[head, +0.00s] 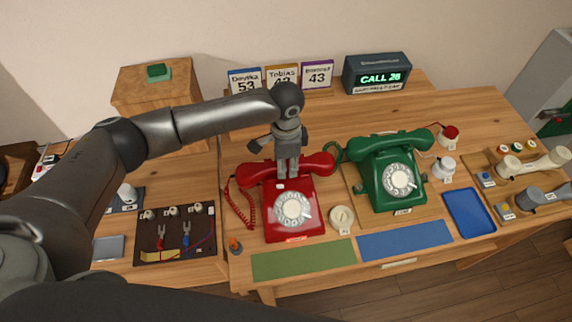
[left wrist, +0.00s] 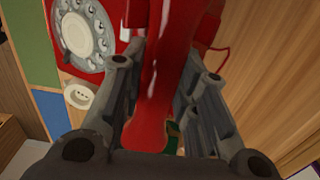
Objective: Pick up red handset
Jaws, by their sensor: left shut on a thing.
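The red handset (head: 313,165) lies across the top of the red dial phone (head: 293,210) in the head view, at its cradle. My left gripper (head: 287,174) comes down on it from above and is shut around the middle of its grip. In the left wrist view the red handset (left wrist: 155,85) runs between the two fingers (left wrist: 150,100), with the red phone's dial (left wrist: 85,35) at the upper left. I cannot tell whether the handset is clear of the cradle. My right gripper does not show.
A green dial phone (head: 389,180) with its handset stands close on the right. A coiled red cord (head: 241,205) hangs at the red phone's left. Name cards and a lit "CALL 26" box (head: 377,74) stand behind. Green (head: 304,260) and blue mats (head: 405,241) lie bare in front.

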